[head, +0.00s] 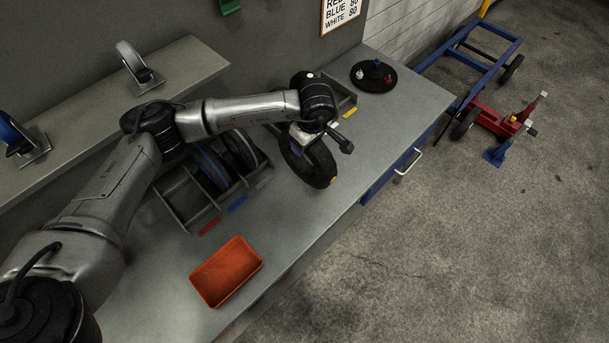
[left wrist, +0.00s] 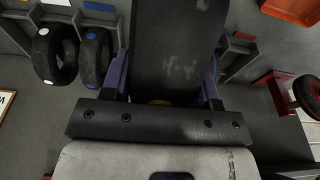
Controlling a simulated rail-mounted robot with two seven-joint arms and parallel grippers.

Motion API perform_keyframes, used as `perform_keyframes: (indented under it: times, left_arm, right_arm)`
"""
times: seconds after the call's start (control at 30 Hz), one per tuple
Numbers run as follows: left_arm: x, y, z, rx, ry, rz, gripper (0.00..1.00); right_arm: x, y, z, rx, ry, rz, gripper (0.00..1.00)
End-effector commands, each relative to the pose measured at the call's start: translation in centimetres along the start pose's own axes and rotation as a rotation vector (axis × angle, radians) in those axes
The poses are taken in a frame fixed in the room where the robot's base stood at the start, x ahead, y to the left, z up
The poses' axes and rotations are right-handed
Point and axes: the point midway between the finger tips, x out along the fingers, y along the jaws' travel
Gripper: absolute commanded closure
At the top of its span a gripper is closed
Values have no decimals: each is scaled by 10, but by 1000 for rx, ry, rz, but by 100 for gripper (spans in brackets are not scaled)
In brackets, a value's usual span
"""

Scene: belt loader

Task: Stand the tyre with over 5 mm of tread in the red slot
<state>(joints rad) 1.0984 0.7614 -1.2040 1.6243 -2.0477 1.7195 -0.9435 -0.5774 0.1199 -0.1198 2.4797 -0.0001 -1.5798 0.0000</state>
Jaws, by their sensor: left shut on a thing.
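My left gripper (head: 303,137) is shut on a black tyre (head: 318,166) with a yellow mark low on its side. The tyre is upright, right of the slotted rack (head: 178,212) and apart from the red slot's label (head: 209,226). I cannot tell its height over the bench. In the left wrist view the fingers (left wrist: 165,88) flank the held tyre (left wrist: 178,45), which hides part of the rack. Two other tyres stand in the rack: a white-dotted one (left wrist: 66,58) and a blue-dotted one (left wrist: 96,50). Tread depth cannot be read. My right gripper is out of view.
An orange tray (head: 227,272) lies at the bench front. A black disc (head: 374,77) with small coloured pieces is at the far right end, near a yellow label (head: 350,112). A blue label (head: 238,203) marks another slot. A shelf (head: 185,65) with castors runs behind.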

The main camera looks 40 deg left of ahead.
Motion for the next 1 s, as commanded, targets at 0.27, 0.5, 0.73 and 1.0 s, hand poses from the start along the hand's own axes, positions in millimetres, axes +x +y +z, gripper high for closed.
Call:
perform_keyframes:
  times: [0.27,0.5,0.73,1.0]
  left_arm:
    - [60,-1,11,1,-1,-2,100]
    - [87,0,16,2,0,1,100]
    - [95,0,17,2,-1,1,100]
    - [124,0,23,3,-2,-1,100]
  right_arm:
    - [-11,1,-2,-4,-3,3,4]
    - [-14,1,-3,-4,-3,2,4]
    - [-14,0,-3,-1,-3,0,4]
    - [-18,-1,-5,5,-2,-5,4]
